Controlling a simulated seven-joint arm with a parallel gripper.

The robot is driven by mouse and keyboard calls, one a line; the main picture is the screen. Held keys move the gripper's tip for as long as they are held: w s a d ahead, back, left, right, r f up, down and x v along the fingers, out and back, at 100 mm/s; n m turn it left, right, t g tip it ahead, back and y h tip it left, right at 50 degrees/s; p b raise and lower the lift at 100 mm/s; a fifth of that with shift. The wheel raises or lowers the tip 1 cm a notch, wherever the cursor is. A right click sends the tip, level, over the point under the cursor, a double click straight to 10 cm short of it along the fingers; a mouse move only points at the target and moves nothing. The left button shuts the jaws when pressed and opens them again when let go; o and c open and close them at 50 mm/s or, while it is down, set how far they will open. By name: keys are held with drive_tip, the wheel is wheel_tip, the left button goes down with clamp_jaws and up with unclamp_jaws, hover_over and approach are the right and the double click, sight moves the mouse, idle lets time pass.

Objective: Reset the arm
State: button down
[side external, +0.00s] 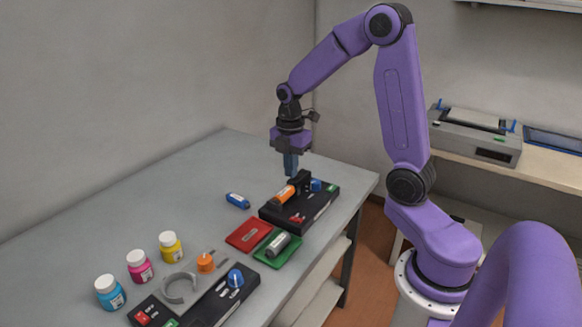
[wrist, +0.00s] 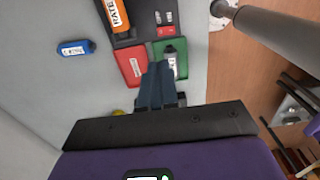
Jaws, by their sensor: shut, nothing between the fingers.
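My gripper (side external: 291,164) hangs pointing down above the back part of the grey table, with its fingers together and nothing between them. In the wrist view the closed blue-grey fingers (wrist: 158,75) appear in front of the red and green trays. An orange cartridge (side external: 285,195) sits in the black device (side external: 325,202) below my gripper. A blue cartridge (side external: 237,201) lies loose on the table to the left of that device. A dark grey cartridge (side external: 278,244) lies in the green tray (side external: 291,252). The red tray (side external: 249,236) beside it looks empty.
Blue, pink and yellow bottles (side external: 171,247) stand at the front left. A second black device (side external: 220,299), a grey ring (side external: 180,288) and an orange-capped piece (side external: 205,262) are near the front. The table's back left is clear.

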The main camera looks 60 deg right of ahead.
drive_tip(key=s+a+r+m, duration=0.2)
drive_tip(key=s+a+r, duration=0.1)
drive_tip(key=s+a, duration=0.85)
drive_tip(key=s+a+m, duration=0.1)
drive_tip(key=s+a, duration=0.1)
drive_tip(key=s, duration=0.4)
drive_tip(key=s+a+m, duration=0.2)
drive_tip(key=s, duration=0.5)
drive_tip(key=shift+a+r, duration=0.3)
